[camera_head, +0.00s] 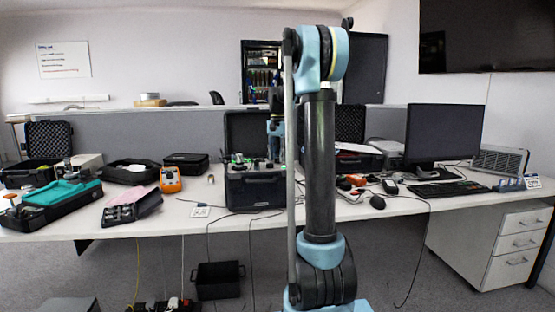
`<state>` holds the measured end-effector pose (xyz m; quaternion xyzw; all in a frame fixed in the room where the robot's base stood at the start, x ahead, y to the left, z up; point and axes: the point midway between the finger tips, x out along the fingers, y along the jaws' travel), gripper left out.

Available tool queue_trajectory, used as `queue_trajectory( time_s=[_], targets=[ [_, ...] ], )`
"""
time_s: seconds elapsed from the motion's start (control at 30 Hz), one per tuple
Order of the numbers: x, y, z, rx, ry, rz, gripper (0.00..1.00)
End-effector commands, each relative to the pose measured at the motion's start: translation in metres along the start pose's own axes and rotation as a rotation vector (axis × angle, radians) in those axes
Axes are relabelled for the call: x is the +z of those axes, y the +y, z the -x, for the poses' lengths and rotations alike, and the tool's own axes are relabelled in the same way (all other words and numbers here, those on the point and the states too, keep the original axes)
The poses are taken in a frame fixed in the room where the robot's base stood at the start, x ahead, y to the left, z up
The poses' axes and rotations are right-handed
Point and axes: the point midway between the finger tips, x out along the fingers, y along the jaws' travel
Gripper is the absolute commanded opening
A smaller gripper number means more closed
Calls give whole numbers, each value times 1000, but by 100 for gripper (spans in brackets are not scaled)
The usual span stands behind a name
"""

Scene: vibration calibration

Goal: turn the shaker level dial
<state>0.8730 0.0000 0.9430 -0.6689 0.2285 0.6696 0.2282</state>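A black box-shaped case (256,191) with its lid raised stands on the white desk near the middle. Its top panel (248,166) carries several small knobs or connectors, some greenish. I take it for the shaker unit. The level dial is too small to tell apart from the other parts. My gripper (275,150) hangs over the right part of this panel, in front of the open lid. Its fingers are small and dark, and I cannot tell whether they are open or touch anything. My own arm hides the area just right of the case.
A teal-lined case (62,193) sits further left. Cables hang below the desk's front edge (100,232).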

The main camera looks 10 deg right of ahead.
Motion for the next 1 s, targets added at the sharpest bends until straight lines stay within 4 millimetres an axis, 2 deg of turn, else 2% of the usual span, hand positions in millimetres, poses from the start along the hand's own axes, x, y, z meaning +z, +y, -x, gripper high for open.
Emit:
queue_trajectory(
  time_s=[0.13,0.4,0.57,1.0],
  targets=[
    [0,0,-7,0,0,0,33],
    [0,0,-8,0,0,0,33],
    [0,0,-8,0,0,0,0],
    [0,-1,-8,-1,0,58,0]
  ],
)
